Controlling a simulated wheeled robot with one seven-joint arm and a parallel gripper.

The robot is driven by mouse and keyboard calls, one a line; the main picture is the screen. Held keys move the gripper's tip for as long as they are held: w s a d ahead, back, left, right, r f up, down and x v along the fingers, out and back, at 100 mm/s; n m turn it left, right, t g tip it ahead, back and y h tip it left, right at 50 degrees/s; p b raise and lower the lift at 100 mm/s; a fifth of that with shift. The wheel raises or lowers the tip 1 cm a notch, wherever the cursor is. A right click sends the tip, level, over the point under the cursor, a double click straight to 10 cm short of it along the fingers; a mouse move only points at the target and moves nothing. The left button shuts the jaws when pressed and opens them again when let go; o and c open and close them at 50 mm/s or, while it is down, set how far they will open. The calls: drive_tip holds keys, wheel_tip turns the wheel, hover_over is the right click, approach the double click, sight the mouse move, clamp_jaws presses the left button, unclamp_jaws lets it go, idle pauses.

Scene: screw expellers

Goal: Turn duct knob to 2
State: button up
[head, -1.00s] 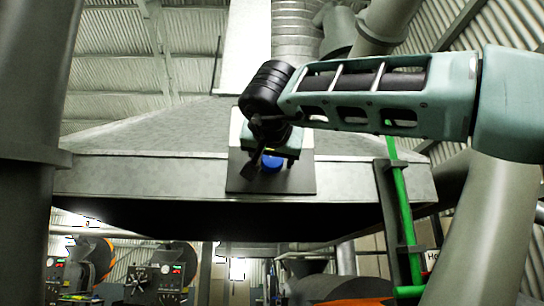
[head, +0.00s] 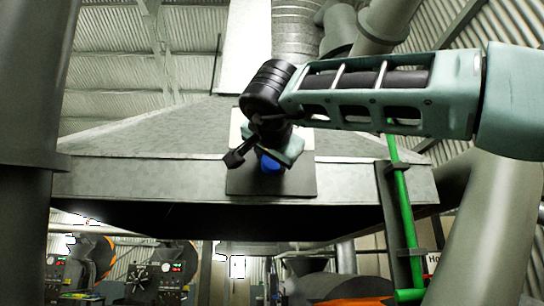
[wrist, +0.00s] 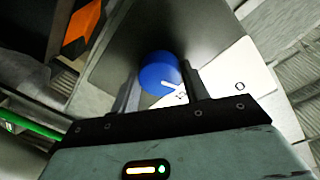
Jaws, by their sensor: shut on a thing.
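The duct knob (wrist: 158,72) is round and blue with a white pointer line. In the wrist view it sits between the two fingers of my gripper (wrist: 161,76), which is shut on it. The pointer line aims to the lower right, toward a partly hidden mark on the white label (wrist: 240,72). A "0" shows farther right on that label. In the head view the knob (head: 270,164) shows blue below my tilted gripper (head: 268,157), in front of a dark square plate (head: 300,181) on the hood. The other scale marks are hidden or too small to read.
The wide grey metal hood (head: 130,178) spans the middle of the head view. A green pipe (head: 403,215) runs down at the right. Machines with panels (head: 160,280) stand below left, and grey columns flank both sides.

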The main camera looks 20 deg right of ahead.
drive_tip(key=m, duration=0.6)
drive_tip(key=shift+m, duration=0.4)
idle(0.4)
drive_tip(key=o, duration=1)
drive_tip(key=shift+s+r, duration=0.1)
drive_tip(key=b+v, duration=0.1)
drive_tip(key=v, duration=0.4)
drive_tip(key=b+v, duration=0.1)
drive_tip(key=v, duration=0.5)
drive_tip(key=b+v, duration=0.1)
drive_tip(key=v, duration=0.5)
drive_tip(key=shift+s+d+r, duration=0.15)
drive_tip(key=shift+r, duration=0.15)
